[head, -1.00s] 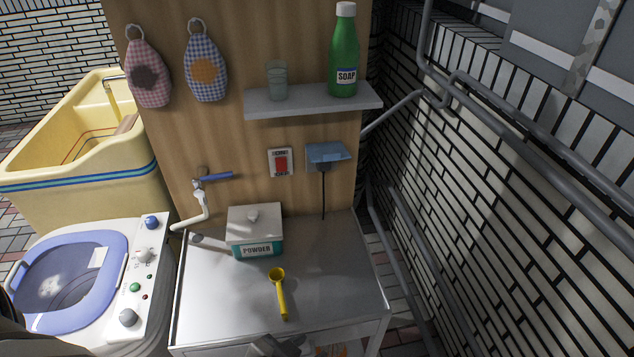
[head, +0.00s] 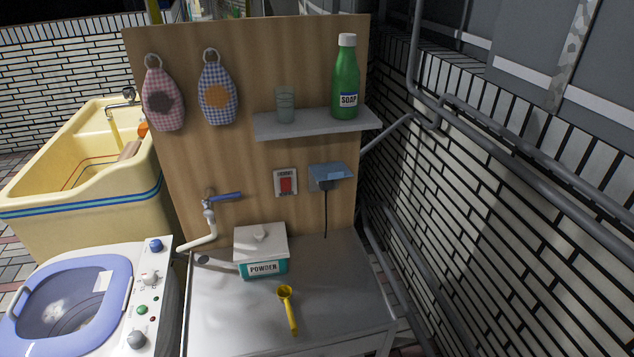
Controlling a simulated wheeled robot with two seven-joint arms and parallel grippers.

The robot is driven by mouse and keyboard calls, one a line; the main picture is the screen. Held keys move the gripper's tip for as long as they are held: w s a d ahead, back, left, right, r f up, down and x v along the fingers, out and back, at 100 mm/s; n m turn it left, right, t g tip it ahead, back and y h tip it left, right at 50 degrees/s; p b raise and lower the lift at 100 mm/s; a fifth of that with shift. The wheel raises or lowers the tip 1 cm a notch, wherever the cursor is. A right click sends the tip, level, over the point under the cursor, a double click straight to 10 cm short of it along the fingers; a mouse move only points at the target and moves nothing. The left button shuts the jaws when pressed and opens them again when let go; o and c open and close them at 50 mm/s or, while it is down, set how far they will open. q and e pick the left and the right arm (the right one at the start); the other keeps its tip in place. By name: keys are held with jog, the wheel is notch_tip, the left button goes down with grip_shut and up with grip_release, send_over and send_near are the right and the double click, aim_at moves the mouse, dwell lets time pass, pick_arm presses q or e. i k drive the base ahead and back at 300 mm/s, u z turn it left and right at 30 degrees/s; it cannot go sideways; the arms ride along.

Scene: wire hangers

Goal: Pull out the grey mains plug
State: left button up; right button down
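The mains plug (head: 326,185) sits under a pale blue flip-up cover (head: 333,170) on the wooden panel, right of the red switch. It looks dark and is small and partly shaded by the cover. Its black cord (head: 326,215) hangs straight down to the back of the metal table. Neither of my grippers shows in the head view now.
A red switch (head: 286,183) is left of the plug. Above is a shelf (head: 300,128) with a green soap bottle (head: 346,80) and a glass (head: 285,104). Below, a powder box (head: 262,252) and yellow scoop (head: 289,311) rest on the table (head: 335,285). Pipes run along the right wall.

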aim_at(327, 185)
jog(key=k, duration=0.7)
jog(key=z, duration=0.4)
jog(key=i, duration=0.6)
jog(key=z, duration=0.55)
jog(key=i, duration=0.85)
jog(key=u, duration=0.1)
